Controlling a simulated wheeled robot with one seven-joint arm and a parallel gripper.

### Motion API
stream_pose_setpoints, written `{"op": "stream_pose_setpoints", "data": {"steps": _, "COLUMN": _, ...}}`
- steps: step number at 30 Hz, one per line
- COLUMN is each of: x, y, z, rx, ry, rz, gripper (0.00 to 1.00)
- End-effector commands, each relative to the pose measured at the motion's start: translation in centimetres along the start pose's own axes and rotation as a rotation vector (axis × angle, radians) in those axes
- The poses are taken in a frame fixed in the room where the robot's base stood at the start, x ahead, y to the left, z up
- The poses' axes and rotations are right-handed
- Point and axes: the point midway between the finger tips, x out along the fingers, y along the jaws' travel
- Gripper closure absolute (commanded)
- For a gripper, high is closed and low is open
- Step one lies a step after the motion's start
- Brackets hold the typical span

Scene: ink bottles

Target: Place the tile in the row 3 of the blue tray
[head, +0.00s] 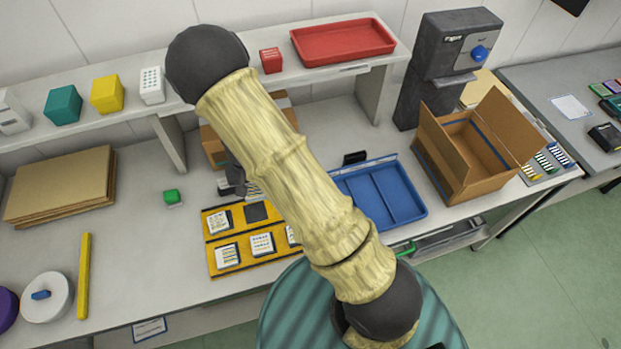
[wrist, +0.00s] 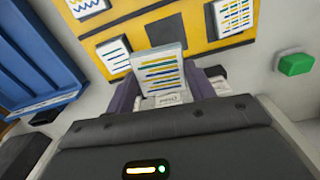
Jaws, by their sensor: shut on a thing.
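My gripper (wrist: 165,88) is shut on a white tile (wrist: 160,62) with blue, yellow and green lines, held between its two fingers. In the head view the tile (head: 253,190) shows only in part, behind my arm, above the back edge of the yellow board (head: 218,268). The blue tray (head: 412,210) lies to the right of the board, with raised dividers and no tile in its visible part. My arm covers its left part. The tray also shows at the left of the wrist view (wrist: 30,75).
The yellow board holds several patterned tiles and a dark empty square (head: 256,212). A green button (head: 172,197) is left of it. An open cardboard box (head: 470,150) stands right of the blue tray. A shelf (head: 215,95) with boxes and a red tray (head: 343,40) runs along the back.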

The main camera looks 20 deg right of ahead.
Motion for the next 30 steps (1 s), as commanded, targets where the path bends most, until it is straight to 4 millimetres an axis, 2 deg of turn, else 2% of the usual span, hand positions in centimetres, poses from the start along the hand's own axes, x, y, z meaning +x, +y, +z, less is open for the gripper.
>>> {"op": "stream_pose_setpoints", "data": {"steps": 10, "x": 4.5, "y": 8.4, "z": -2.5, "rx": -0.073, "ry": -0.007, "rz": 0.008, "gripper": 0.71}}
{"op": "stream_pose_setpoints", "data": {"steps": 15, "x": 6.1, "y": 11.5, "z": -3.1, "rx": -0.113, "ry": -0.002, "rz": -0.001, "gripper": 0.71}}
{"op": "stream_pose_setpoints", "data": {"steps": 19, "x": 6.4, "y": 12.3, "z": -3.2, "rx": -0.126, "ry": 0.001, "rz": -0.004, "gripper": 0.71}}
{"op": "stream_pose_setpoints", "data": {"steps": 30, "x": 6.4, "y": 12.3, "z": -3.2, "rx": -0.128, "ry": 0.002, "rz": -0.004, "gripper": 0.71}}
